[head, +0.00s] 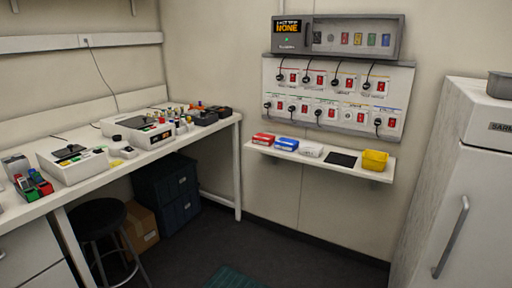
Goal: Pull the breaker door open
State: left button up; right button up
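A grey breaker box (392,28) is mounted high on the back wall. A dark display panel (288,46) at its left reads "NONE" in orange and has a small green light. To the right of the display, a front section (326,39) shows several coloured breakers, among them a red, a green and a blue one. It seems closed, but I cannot tell whether a clear door covers the breakers. Neither of my grippers is in view.
Below the box is a white panel (268,75) with several red switches and plugged cords. Under it, a shelf (295,158) holds small boxes and a yellow bin (375,160). A cluttered bench (95,184) and stool (97,216) stand left, a fridge (487,190) right. The floor between is mostly clear.

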aim_at(309, 18)
jog(key=i+u, duration=0.1)
jog(key=i, duration=1.1)
jog(key=i+z, duration=0.5)
jog(key=i, duration=0.6)
